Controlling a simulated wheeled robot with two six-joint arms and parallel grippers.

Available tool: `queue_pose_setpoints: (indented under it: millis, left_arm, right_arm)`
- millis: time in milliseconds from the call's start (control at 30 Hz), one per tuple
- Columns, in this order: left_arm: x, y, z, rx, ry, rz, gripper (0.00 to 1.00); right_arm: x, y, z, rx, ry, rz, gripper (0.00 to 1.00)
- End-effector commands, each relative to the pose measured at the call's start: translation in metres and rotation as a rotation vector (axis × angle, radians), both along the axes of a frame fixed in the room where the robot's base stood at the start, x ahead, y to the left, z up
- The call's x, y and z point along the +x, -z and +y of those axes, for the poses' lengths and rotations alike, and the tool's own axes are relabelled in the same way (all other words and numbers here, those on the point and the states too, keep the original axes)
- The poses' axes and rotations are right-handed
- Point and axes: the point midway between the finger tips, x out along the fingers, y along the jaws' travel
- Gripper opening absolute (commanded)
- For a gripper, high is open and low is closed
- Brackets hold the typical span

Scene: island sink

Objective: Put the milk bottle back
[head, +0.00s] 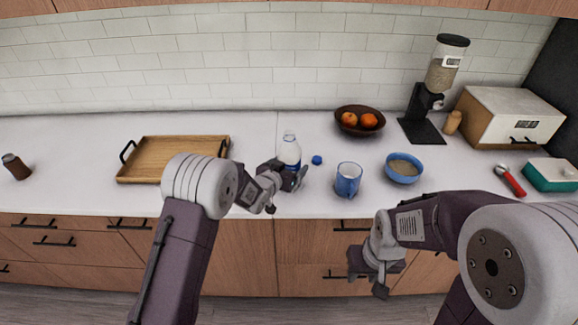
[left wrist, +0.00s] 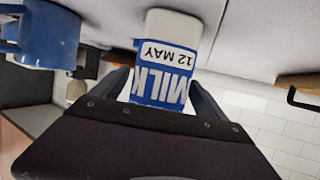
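The milk bottle (head: 289,150) is white with a blue label and stands upright, without a cap, at the counter's middle. In the left wrist view its label (left wrist: 164,75) shows upside down. My left gripper (head: 287,172) is at the bottle's lower part; in the left wrist view its fingers meet the bottle on both sides, so it looks shut on it. The bottle's lower end is hidden in the head view. A small blue cap (head: 317,160) lies just right of the bottle. My right gripper (head: 368,276) is open and empty in front of the drawers, below the counter.
A blue mug (head: 348,180) stands right of the bottle, then a blue bowl (head: 404,168). A fruit bowl (head: 347,128) is behind them. A wooden tray (head: 150,178) lies to the left. Counter (head: 70,185) is clear left of the tray, except for a brown jar (head: 16,167).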

Motion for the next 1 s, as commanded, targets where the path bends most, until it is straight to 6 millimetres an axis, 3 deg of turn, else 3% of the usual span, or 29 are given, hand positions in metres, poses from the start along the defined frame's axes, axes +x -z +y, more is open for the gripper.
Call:
queue_pose_setpoints:
  millis: [267, 700, 1000]
  left_arm:
    - [0.0, -0.009, 0.0, 0.0, 0.0, 0.0, 0.84]
    - [-0.081, -0.037, 0.036, -0.001, -0.002, -0.001, 0.84]
    - [-0.104, -0.046, 0.046, 0.0, 0.0, 0.0, 0.84]
  right_arm:
    - [0.0, -0.009, 0.0, 0.0, 0.0, 0.0, 0.37]
    - [0.0, 0.007, 0.0, 0.0, 0.0, 0.0, 0.37]
    - [0.0, 0.008, 0.0, 0.0, 0.0, 0.0, 0.37]
